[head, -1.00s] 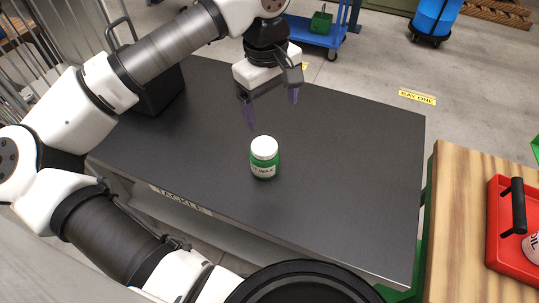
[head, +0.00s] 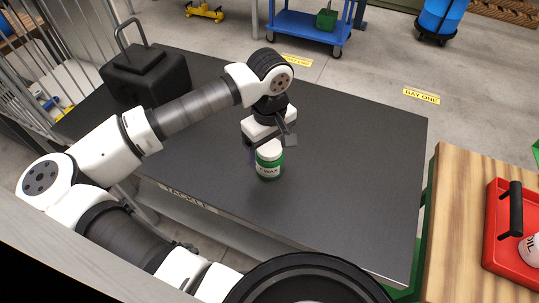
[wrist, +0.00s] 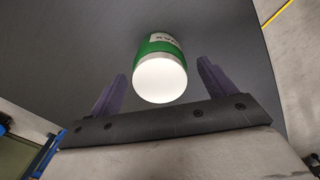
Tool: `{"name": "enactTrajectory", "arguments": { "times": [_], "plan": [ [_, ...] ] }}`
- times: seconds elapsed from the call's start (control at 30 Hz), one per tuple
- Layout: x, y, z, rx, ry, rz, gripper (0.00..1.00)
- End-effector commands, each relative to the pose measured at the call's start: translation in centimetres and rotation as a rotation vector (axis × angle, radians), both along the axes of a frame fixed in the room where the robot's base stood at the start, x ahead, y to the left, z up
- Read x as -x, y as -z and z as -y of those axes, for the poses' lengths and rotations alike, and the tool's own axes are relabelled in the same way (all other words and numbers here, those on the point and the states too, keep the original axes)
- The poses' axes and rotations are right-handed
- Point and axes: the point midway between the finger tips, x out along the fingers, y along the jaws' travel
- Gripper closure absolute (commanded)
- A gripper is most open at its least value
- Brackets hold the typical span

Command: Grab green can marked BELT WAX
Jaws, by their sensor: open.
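The green can (head: 268,168) has a white lid and a white label on which "WAX" can be read. It stands upright on the dark table. The two purple fingers of my gripper (wrist: 158,85) are spread wide, one on each side of the can, with visible gaps. The gripper is open and holds nothing.
The dark table (head: 350,200) is bare around the can. A black box-like thing with a handle (head: 148,75) stands at its far left. A wooden bench (head: 460,230) with a red tray (head: 500,255) is at the right. A blue cart (head: 300,30) stands behind.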

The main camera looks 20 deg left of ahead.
Motion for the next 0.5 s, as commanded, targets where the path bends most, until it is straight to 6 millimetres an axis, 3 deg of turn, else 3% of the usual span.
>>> {"name": "enactTrajectory", "arguments": {
  "times": [0.2, 0.43, 0.5],
  "plan": [
    [0.0, 2.2, 0.1, 0.002, 0.001, 0.001, 0.17],
    [0.0, 2.4, 0.1, 0.000, 0.001, 0.001, 0.17],
    [0.0, 2.4, 0.1, 0.001, 0.001, 0.001, 0.27]
  ]
}}
